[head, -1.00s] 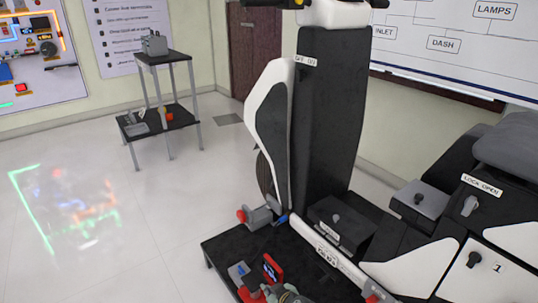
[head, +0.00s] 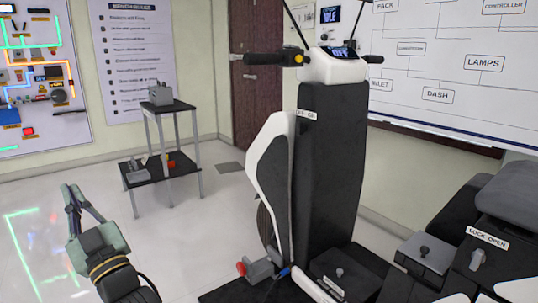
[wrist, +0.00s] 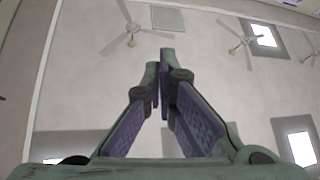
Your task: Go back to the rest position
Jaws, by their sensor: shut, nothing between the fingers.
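My gripper (head: 72,190) stands raised at the lower left of the head view, fingers pointing up, over the open floor left of the scooter-like chassis rig (head: 330,170). In the wrist view my gripper (wrist: 161,65) points at the ceiling, its two fingers together at the tips with nothing between them. It is apart from the rig and from the small stand.
A two-shelf stand (head: 168,108) with grey parts is against the back wall. A red-knobbed connector (head: 256,268) sits at the rig's base. A latch marked "LOCK OPEN" (head: 478,258) is at right. Floor between stand and rig is clear.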

